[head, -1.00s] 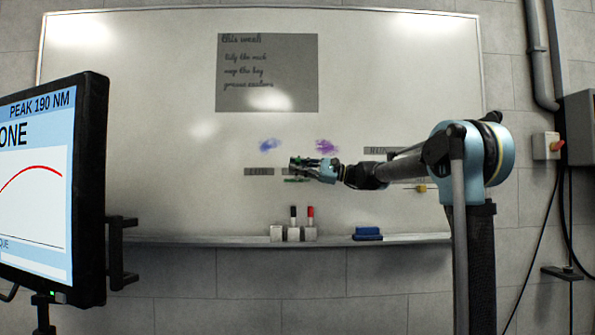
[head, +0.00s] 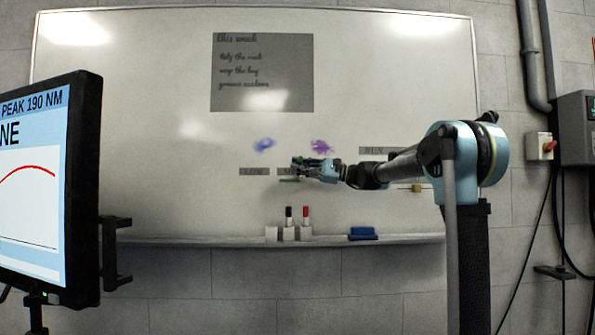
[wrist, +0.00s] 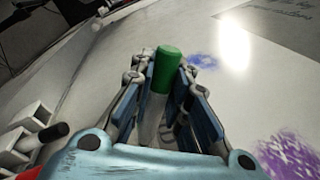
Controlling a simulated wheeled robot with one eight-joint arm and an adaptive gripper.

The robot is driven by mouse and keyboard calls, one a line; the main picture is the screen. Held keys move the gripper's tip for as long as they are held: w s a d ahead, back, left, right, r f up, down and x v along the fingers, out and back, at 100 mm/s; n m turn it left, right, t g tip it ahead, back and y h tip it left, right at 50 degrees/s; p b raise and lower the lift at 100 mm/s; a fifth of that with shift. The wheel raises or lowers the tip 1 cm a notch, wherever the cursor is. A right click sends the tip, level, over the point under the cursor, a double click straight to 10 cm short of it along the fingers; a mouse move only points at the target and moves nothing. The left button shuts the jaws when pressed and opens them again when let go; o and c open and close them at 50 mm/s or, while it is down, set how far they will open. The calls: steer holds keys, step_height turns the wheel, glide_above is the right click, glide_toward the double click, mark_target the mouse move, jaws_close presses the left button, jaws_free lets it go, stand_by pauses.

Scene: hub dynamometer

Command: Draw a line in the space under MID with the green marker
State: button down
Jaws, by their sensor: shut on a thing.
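The green marker (wrist: 166,75) is between the fingers of my gripper (wrist: 165,105) in the wrist view, its green end up and its pale body running down between the pads. In the head view my gripper (head: 298,167) is in front of the whiteboard's lower middle and covers part of a grey label (head: 283,171), whose word is hidden. Whether the marker's tip touches the board is hidden.
Other grey labels (head: 254,171) (head: 378,150) are on the whiteboard (head: 130,130), near blue (head: 263,145) and purple (head: 322,146) smudges. Below, the ledge (head: 200,241) holds black (head: 289,213) and red (head: 306,213) markers in holders and a blue eraser (head: 362,233). A monitor (head: 85,190) stands left.

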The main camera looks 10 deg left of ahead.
steer(key=shift+d, duration=0.2)
steer(key=shift+w+d, duration=0.15)
steer(key=shift+d, duration=0.5)
steer(key=shift+d, duration=0.1)
steer(key=shift+w+d, duration=0.25)
steer(key=shift+d, duration=0.3)
steer(key=shift+a, duration=0.1)
stand_by(0.4)
steer(key=shift+s+a, duration=0.2)
steer(key=shift+a, duration=0.4)
steer(key=shift+a, duration=0.15)
steer(key=shift+s+a, duration=0.1)
steer(key=shift+a, duration=0.4)
